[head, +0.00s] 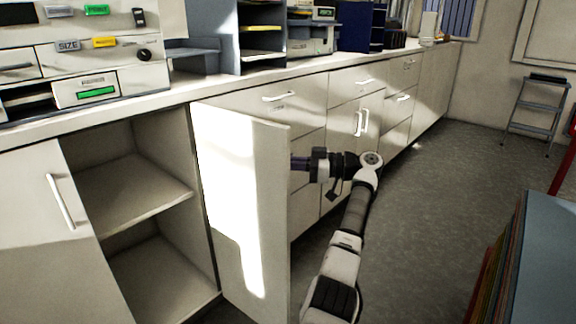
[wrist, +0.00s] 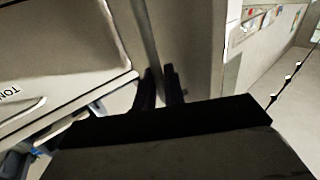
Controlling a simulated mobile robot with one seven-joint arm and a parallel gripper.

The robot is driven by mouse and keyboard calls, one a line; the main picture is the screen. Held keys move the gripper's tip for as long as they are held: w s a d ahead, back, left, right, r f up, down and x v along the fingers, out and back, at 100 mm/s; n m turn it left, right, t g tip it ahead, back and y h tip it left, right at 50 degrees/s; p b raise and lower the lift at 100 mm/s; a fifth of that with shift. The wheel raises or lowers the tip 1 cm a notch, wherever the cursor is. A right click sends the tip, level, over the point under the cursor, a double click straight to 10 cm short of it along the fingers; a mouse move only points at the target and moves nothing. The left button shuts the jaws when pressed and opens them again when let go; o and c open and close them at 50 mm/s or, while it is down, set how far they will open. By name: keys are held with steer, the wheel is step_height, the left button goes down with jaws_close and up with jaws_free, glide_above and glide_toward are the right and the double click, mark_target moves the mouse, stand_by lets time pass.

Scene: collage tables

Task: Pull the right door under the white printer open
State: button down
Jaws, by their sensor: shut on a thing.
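The white printer (head: 75,55) stands on the counter at the upper left in the head view. Under it, the right door (head: 240,205) stands swung out wide, about square to the cabinet front. The left door (head: 50,225) is shut, with its bar handle showing. My gripper (head: 299,162) is at the right door's outer face, near its free edge, shut on the door's handle. The handle itself is hidden behind the door in the head view. In the wrist view the dark fingers (wrist: 160,85) are close together against a pale surface; what is between them is unclear.
The open cabinet shows a bare shelf (head: 135,192). More drawers and doors (head: 350,120) run along the counter behind the open door. Grey floor (head: 440,175) is clear to the right of my arm. A blue-topped stand (head: 545,250) is at lower right, a step ladder (head: 540,115) at the back.

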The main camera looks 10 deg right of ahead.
steer(key=shift+w+a+f, duration=0.1)
steer(key=shift+w+a, duration=0.05)
steer(key=shift+a, duration=0.2)
steer(key=c, duration=1.5)
jaws_free()
steer(key=shift+w+a, duration=0.1)
steer(key=shift+a, duration=0.1)
steer(key=v, duration=0.8)
